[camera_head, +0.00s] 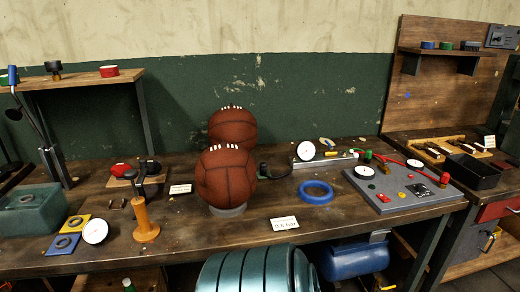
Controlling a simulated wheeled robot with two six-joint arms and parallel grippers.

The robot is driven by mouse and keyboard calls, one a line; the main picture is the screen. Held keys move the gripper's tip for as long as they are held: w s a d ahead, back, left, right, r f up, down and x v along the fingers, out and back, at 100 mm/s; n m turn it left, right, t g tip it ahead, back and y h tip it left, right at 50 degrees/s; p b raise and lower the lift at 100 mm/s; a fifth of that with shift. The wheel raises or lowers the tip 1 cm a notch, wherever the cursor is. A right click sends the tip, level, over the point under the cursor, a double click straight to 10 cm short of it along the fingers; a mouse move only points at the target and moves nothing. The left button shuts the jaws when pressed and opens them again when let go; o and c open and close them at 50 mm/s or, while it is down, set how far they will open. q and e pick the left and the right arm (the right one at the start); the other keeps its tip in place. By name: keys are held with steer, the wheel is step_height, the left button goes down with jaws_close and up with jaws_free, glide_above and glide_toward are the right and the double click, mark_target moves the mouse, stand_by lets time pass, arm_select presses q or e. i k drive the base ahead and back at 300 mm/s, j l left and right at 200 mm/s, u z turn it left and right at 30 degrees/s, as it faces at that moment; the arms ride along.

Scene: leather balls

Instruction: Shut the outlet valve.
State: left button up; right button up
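A grey board (405,187) lies on the right part of the bench. It carries a round white gauge (364,172), a red hose (393,164), a small green fitting (368,155) and a red-topped fitting (445,179). Behind it is a metal bar (338,160) with a second white gauge (306,150). I cannot tell which fitting is the outlet valve, or whether it is open or shut. Neither of my grippers shows in the head view.
Two brown leather balls (226,178) (233,127) stand mid-bench. A blue ring (315,191) and a white card (284,224) lie in front of the bar. An orange post (146,225) stands left. A black tray (471,171) is right of the board.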

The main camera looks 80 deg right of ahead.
mark_target(385, 162)
steer(key=z, duration=3.8)
